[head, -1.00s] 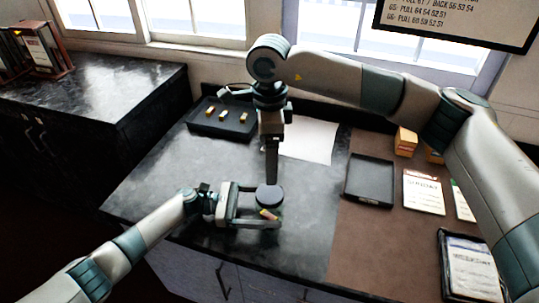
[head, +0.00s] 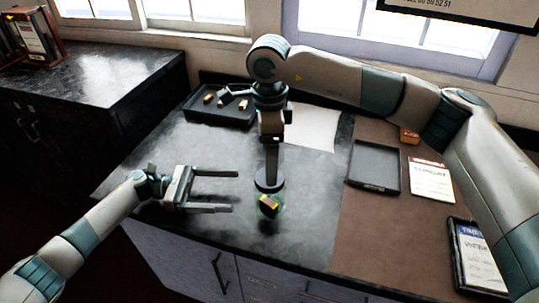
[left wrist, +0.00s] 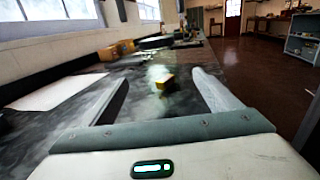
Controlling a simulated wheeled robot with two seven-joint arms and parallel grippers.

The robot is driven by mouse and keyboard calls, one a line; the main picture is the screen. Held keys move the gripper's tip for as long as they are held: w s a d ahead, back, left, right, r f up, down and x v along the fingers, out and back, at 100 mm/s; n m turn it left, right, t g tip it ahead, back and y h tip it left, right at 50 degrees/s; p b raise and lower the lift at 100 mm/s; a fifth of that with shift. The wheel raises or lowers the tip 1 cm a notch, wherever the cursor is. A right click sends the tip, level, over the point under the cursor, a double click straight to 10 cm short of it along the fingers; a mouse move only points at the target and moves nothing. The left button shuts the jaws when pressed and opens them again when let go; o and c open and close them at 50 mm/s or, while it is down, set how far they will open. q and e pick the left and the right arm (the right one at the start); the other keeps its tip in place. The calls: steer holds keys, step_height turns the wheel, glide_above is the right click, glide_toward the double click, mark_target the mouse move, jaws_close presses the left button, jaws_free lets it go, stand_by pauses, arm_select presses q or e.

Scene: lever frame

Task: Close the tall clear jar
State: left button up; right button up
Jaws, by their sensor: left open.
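The tall clear jar (head: 277,209) stands near the counter's front edge, with a yellow and dark block (head: 268,202) showing through its wall. A dark round lid (head: 262,186) is at the jar's top; I cannot tell whether it is seated. My right gripper (head: 271,178) points straight down at the lid from above; whether its fingers grip the lid is not clear. My left gripper (head: 236,190) is open and empty, to the left of the jar, with its fingers pointing toward it. In the left wrist view the yellow block (left wrist: 165,82) shows beyond the open fingers; the jar's clear wall is hard to make out.
A dark tray (head: 203,119) with several small blocks stands at the back left. A white sheet (head: 318,128) lies behind the jar. An empty black tray (head: 375,163) and a card (head: 430,180) lie on the brown mat at right.

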mark_target(270, 193)
arm_select(q)
steer(key=a, duration=0.2)
steer(key=a+b, duration=0.1)
steer(key=a, duration=0.1)
steer(key=shift+w+f, duration=0.15)
arm_select(e)
step_height(270, 193, down, 2)
steer(key=shift+f, duration=0.15)
arm_select(q)
steer(key=shift+a+b, duration=0.4)
steer(key=shift+a, duration=0.15)
arm_select(e)
steer(key=shift+f, duration=0.1)
arm_select(q)
steer(key=shift+r, duration=0.25)
